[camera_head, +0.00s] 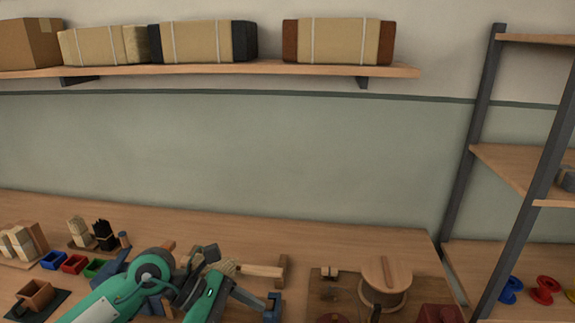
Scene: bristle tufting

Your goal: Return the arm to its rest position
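My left arm comes in from the bottom left in green and dark grey and reaches over the workbench (330,238). My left gripper (236,288) is at its end, low in the picture, among the bench items. Its fingers are partly hidden by the arm and hard to separate from the dark blue-grey parts around it, so I cannot tell whether it is open or holds anything. A pale bristle tuft (228,267) shows just behind it. My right gripper is not in view.
A wooden T-shaped piece (262,269) lies close behind the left gripper. A wooden spool (386,279) stands to the right. Small blue, red and green bins (73,263), bristle bundles (78,231) and a brown box (36,294) are at left. A shelf rack (490,150) stands right.

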